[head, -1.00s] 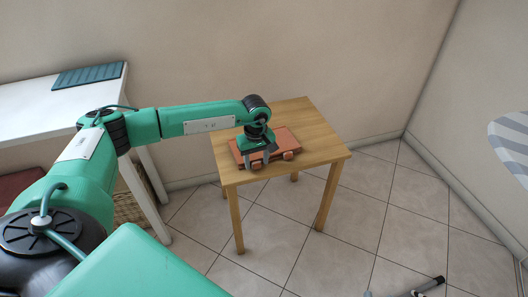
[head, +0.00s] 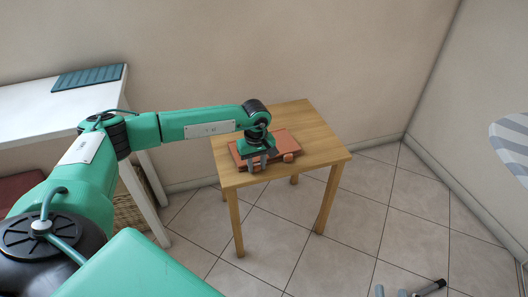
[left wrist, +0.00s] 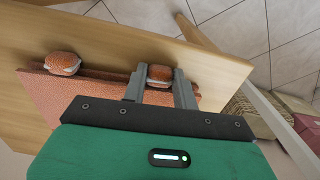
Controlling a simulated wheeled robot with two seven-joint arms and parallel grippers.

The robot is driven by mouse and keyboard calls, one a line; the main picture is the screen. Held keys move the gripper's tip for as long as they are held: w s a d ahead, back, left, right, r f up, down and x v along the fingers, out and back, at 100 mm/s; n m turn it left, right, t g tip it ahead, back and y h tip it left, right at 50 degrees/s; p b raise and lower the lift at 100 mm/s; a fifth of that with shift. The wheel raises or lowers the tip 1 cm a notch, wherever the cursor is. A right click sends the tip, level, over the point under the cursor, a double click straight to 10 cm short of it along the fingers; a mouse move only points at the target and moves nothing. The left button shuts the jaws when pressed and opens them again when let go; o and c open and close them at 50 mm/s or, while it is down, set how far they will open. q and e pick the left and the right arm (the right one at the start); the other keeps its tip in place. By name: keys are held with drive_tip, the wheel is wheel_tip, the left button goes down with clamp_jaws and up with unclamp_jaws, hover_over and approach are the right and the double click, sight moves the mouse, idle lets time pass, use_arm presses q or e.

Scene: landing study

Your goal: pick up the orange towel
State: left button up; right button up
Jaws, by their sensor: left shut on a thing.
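The orange towel (head: 283,139) lies flat and folded on the small wooden table. Two small bunched lumps of similar orange cloth stand along its near edge. My left gripper (head: 264,163) points down over this edge. In the left wrist view its fingers (left wrist: 159,85) are closed on the sides of one lump (left wrist: 160,73); the other lump (left wrist: 63,62) sits free to the left. The towel's flat part also shows there (left wrist: 60,95), partly hidden by my gripper.
The wooden table (head: 320,150) is bare around the towel and stands near the wall. A white desk (head: 40,105) with a teal mat (head: 88,77) is at left. A striped grey board (head: 512,140) juts in at right. The tiled floor is open between.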

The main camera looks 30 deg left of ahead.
use_arm(q)
drive_tip(key=shift+c, duration=0.2)
drive_tip(key=shift+c, duration=1)
drive_tip(key=shift+r+p, duration=2.25)
drive_tip(key=shift+r, duration=1.25)
